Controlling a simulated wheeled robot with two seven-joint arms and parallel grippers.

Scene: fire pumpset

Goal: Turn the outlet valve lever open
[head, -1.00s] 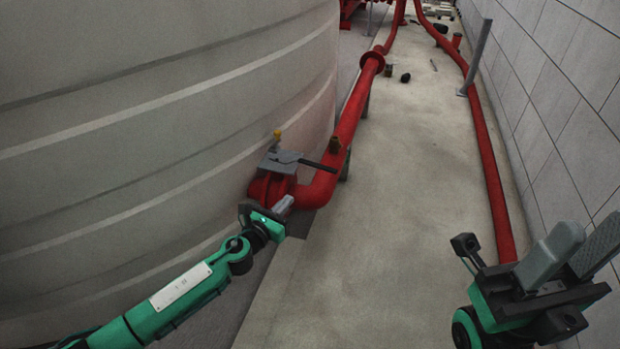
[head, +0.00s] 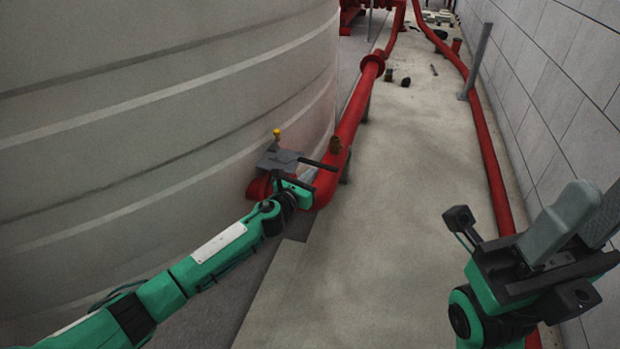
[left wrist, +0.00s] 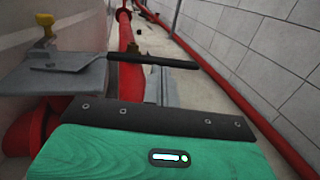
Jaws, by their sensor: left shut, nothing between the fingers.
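The outlet valve lever is a black bar (head: 318,164) fixed to a grey plate (head: 277,158) on the red valve beside the tank. In the left wrist view the lever (left wrist: 155,60) points right from its plate (left wrist: 50,76). My left gripper (head: 309,176) is shut and empty, just below and in front of the lever. Its fingers (left wrist: 160,86) show beneath the bar in the wrist view; whether they touch it I cannot tell. My right gripper (head: 592,208) is at the lower right, away from the valve, with its fingers apart and empty.
The large grey tank (head: 150,110) fills the left side. A red pipe (head: 350,120) runs back from the valve. Another red pipe (head: 487,150) follows the block wall (head: 560,80) at right. The concrete floor (head: 400,220) between is clear nearby.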

